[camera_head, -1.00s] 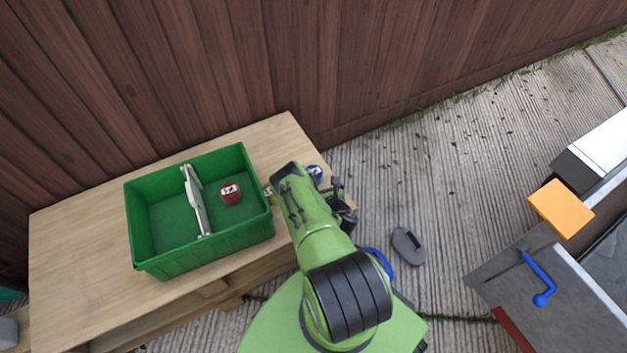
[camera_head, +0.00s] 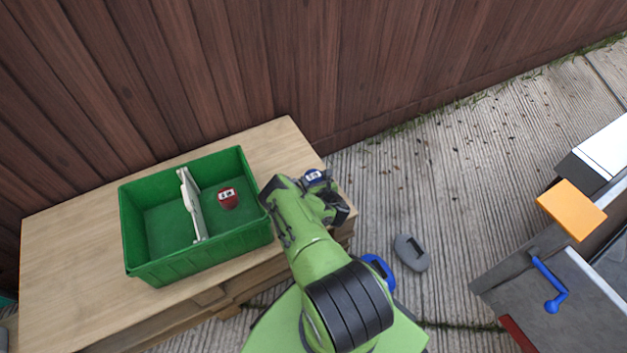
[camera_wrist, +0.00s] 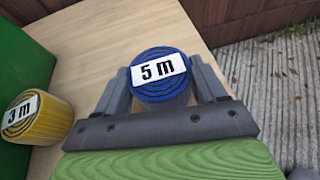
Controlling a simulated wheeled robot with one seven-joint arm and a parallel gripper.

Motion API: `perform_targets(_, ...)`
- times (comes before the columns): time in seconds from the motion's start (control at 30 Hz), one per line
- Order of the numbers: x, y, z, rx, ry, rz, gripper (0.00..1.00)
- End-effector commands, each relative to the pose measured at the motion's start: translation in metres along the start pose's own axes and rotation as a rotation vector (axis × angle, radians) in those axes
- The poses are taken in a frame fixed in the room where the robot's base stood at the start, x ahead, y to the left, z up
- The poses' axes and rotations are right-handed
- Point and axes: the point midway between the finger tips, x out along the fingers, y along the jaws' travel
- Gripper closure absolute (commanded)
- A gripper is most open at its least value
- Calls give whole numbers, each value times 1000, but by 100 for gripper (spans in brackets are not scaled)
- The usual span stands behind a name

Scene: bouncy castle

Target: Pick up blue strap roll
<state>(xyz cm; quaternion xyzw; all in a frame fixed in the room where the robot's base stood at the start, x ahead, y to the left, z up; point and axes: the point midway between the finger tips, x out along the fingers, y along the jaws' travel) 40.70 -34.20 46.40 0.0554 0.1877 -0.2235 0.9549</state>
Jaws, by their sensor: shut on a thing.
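The blue strap roll (camera_wrist: 160,76) has a white "5 m" label and sits between the two fingers of my gripper (camera_wrist: 165,95) in the wrist view. My gripper is shut on it, one finger on each side. In the head view the blue roll (camera_head: 315,179) shows just past the end of my arm, near the right end of the wooden table (camera_head: 75,240). I cannot tell whether the roll still touches the table top.
A yellow "3 m" roll (camera_wrist: 36,116) stands left of my gripper, beside the green crate (camera_head: 205,259). The crate holds a red roll (camera_head: 228,199) and a pale divider-like piece (camera_head: 192,205). A wooden fence (camera_head: 240,70) is behind; a grey object (camera_head: 411,253) lies on the floor.

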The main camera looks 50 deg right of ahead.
Motion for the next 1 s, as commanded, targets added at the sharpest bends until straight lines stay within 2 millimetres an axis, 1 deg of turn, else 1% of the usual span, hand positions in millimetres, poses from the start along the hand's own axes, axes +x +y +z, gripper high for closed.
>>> perform_targets(0.03,0,0,0,0,0,0,58)
perform_targets(0.1,0,0,0,-1,-1,0,66)
perform_targets(0.27,0,0,0,-1,-1,0,66)
perform_targets(0.33,-2,0,5,-1,0,0,66)
perform_targets(0.37,-4,0,9,-1,0,0,66)
perform_targets(0.43,-9,1,24,-2,-1,0,66)
perform_targets(0.6,-27,2,67,-3,-1,0,66)
perform_targets(0.7,-34,2,84,-2,-2,0,66)
perform_targets(0.83,-39,2,93,-1,-1,0,66)
perform_targets(1.0,-39,2,93,0,-1,0,66)
